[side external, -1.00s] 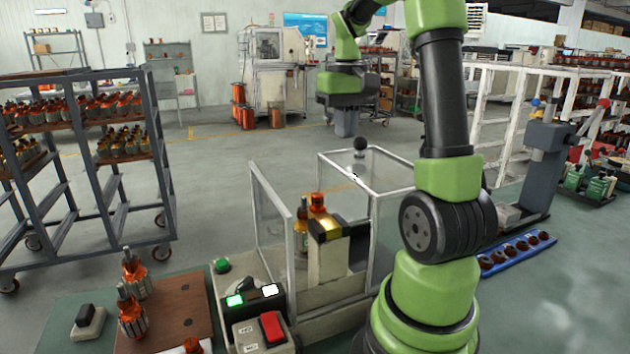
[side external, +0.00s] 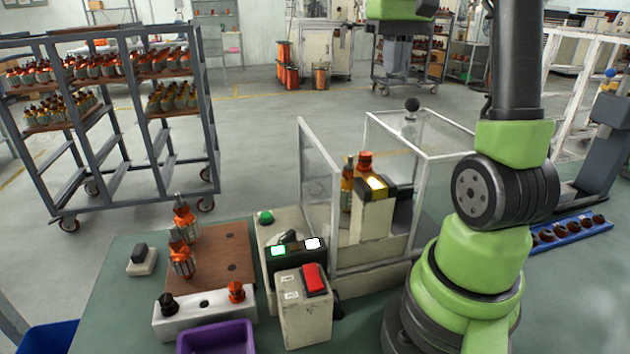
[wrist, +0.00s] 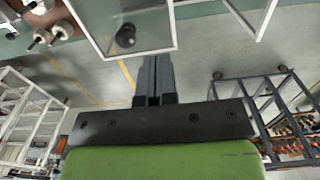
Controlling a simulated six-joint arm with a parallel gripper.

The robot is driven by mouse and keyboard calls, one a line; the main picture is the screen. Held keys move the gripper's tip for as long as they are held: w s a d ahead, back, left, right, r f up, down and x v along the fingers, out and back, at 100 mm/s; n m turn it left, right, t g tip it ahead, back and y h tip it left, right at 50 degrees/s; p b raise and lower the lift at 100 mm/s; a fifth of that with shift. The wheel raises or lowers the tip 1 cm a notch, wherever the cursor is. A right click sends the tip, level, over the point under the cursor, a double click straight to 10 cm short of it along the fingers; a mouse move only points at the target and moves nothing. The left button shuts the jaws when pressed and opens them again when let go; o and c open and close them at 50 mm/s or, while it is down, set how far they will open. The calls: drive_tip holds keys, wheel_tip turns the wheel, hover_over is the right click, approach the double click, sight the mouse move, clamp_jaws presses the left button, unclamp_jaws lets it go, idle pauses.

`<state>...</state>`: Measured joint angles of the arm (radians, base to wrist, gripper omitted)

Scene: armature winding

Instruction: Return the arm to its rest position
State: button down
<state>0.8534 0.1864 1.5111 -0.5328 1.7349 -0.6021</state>
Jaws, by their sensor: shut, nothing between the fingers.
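My gripper (wrist: 154,68) shows in the wrist view with its two dark fingers together and nothing between them. It hangs above the floor, near the clear-walled enclosure (wrist: 160,40). In the side external view my green and black arm stands at the right, with its wrist high at the top. The enclosure (side external: 335,200) stands in front of my arm, with a winding unit (side external: 371,215) and an orange and gold armature (side external: 347,185) inside.
A wooden board (side external: 220,262) on the green table holds two armatures (side external: 183,255). A rack of armatures (side external: 105,120) stands at the left. Open floor lies behind the table.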

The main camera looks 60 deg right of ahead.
drive_tip(key=s+a+f+n+t+y, duration=0.1)
drive_tip(key=s+a+n+t, duration=0.1)
drive_tip(key=a, duration=0.9)
drive_tip(key=s+a+f+n+t+y, duration=0.1)
drive_tip(key=a+n+t, duration=0.2)
drive_tip(key=a, duration=0.9)
drive_tip(key=shift+s+a+t, duration=0.3)
drive_tip(key=shift+s+t, duration=0.1)
drive_tip(key=shift+t, duration=0.7)
